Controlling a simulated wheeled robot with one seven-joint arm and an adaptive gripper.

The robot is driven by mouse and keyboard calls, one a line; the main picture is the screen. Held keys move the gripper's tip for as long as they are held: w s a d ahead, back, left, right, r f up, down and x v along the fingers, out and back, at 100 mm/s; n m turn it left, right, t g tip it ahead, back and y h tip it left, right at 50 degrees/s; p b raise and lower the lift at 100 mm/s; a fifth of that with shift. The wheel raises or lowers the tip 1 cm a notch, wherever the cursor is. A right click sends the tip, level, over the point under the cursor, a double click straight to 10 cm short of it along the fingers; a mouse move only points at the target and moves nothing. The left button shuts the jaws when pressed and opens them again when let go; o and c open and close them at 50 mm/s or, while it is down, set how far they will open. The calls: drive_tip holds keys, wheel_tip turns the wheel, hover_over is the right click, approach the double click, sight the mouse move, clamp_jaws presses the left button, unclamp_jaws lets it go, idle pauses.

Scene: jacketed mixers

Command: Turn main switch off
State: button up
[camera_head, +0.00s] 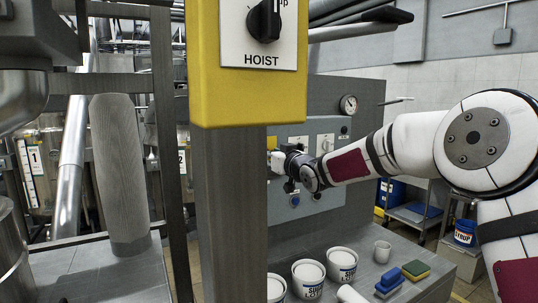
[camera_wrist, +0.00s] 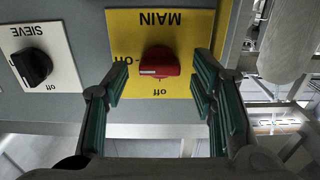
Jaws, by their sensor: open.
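In the wrist view, which appears upside down, a yellow plate marked MAIN (camera_wrist: 195,28) carries a red main switch knob (camera_wrist: 160,63). The knob lies crosswise, its white mark towards the side of the "on" label; "off" is printed below it in the picture. My gripper (camera_wrist: 160,76) is open, its green-padded fingers on either side of the knob and apart from it. In the head view my gripper (camera_head: 287,167) is at the grey control panel (camera_head: 335,95), partly hidden by the yellow-topped post, and the main switch cannot be made out.
A SIEVE knob (camera_wrist: 32,66) is beside the main plate. In the head view a post with a yellow HOIST box (camera_head: 240,97) stands in front of the panel. White tubs (camera_head: 308,279), a cup (camera_head: 382,252) and sponges (camera_head: 389,282) are on the bench below.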

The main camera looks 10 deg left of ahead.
drive_tip(key=c, duration=1.2)
drive_tip(key=shift+o, duration=0.3)
drive_tip(key=shift+n+b, duration=0.4)
drive_tip(key=shift+b, duration=0.05)
drive_tip(key=n+b, duration=1.6)
drive_tip(key=n, duration=0.1)
drive_tip(key=shift+s+a+f+b, duration=0.15)
drive_tip(key=shift+a+f+b, duration=0.05)
drive_tip(key=shift+f+b, duration=0.1)
